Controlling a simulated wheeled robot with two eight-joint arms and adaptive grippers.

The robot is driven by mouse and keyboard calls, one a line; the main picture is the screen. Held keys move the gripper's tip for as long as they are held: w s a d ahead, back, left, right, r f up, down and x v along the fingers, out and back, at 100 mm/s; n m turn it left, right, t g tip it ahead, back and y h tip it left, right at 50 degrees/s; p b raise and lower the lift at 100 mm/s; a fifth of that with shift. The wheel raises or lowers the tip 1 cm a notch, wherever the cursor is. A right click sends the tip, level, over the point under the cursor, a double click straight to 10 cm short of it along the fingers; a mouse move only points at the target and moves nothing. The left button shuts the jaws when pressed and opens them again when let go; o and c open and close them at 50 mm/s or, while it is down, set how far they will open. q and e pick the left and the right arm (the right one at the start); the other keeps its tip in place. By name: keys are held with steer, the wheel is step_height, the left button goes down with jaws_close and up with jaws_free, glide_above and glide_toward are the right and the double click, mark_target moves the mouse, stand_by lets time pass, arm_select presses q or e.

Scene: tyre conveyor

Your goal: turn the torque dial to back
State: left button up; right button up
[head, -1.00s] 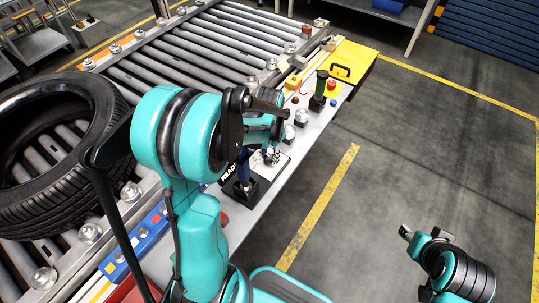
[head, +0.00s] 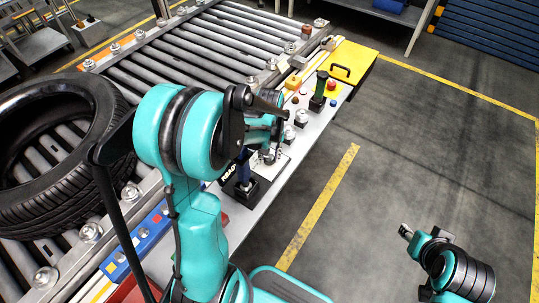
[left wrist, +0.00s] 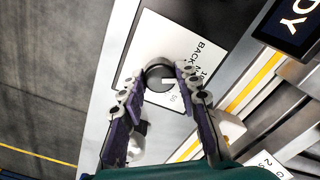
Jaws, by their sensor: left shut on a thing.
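The torque dial (left wrist: 157,72) is a dark round knob on a white plate (left wrist: 146,34) printed with "BACK" and other partly hidden lettering. A short white mark shows on the knob, on its right side in the left wrist view. My left gripper (left wrist: 160,78) is shut on the dial, with one finger on each side. In the head view my left gripper (head: 268,150) reaches down to the white plate (head: 284,161) on the console, and my arm hides most of it. My right gripper (head: 405,231) hangs over the floor at the lower right, away from the console; its fingers are unclear.
A green-topped lever (head: 321,88) and several small knobs stand further along the console. A blue-black lever (head: 243,172) stands close to my left gripper. A tyre (head: 55,150) lies on the roller conveyor (head: 190,52) to the left. The floor at right is clear.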

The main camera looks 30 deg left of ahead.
mark_target(270, 158)
arm_select(q)
steer(key=n, duration=0.6)
steer(key=shift+n, duration=0.3)
stand_by(0.4)
steer(key=o, duration=1.2)
steer(key=shift+c, duration=0.2)
steer(key=shift+r, duration=0.1)
step_height(270, 158, up, 12)
steer(key=shift+d, duration=0.1)
